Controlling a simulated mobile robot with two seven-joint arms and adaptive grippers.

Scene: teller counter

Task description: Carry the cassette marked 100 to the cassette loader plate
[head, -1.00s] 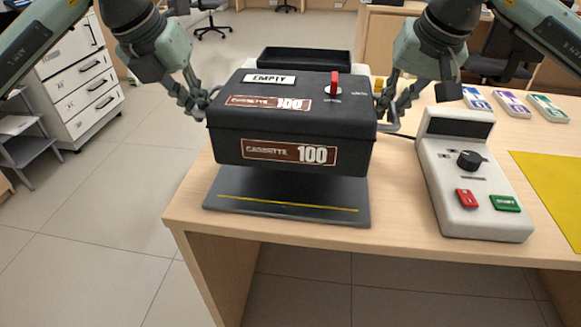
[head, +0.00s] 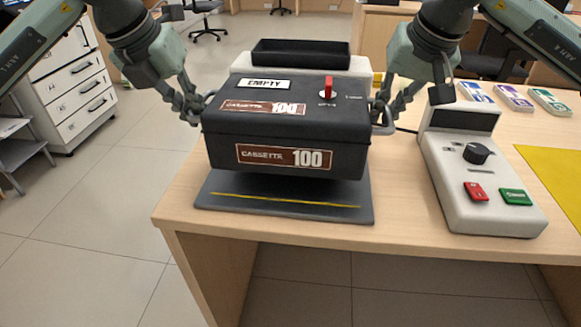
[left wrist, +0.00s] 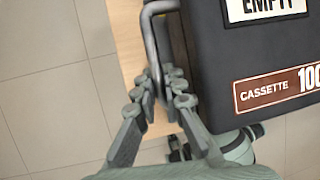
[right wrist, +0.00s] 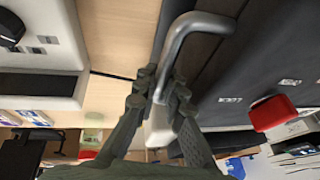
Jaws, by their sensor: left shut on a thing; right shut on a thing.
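The black cassette marked 100 (head: 285,128) is in the middle of the head view, with an EMPTY label and a red knob on its lid. It is level and appears held just above the dark loader plate (head: 290,211), which has a yellow line along its front. My left gripper (head: 203,105) is shut on the cassette's left handle (left wrist: 152,45). My right gripper (head: 380,108) is shut on its right handle (right wrist: 180,45). The cassette hides the rear of the plate, so I cannot tell whether they touch there.
A white control box (head: 478,180) with a dial, a red and a green button stands right of the plate. A black tray (head: 300,53) is behind the cassette. A yellow mat (head: 558,175) and banded note bundles (head: 510,97) lie at right. The desk's left edge is close.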

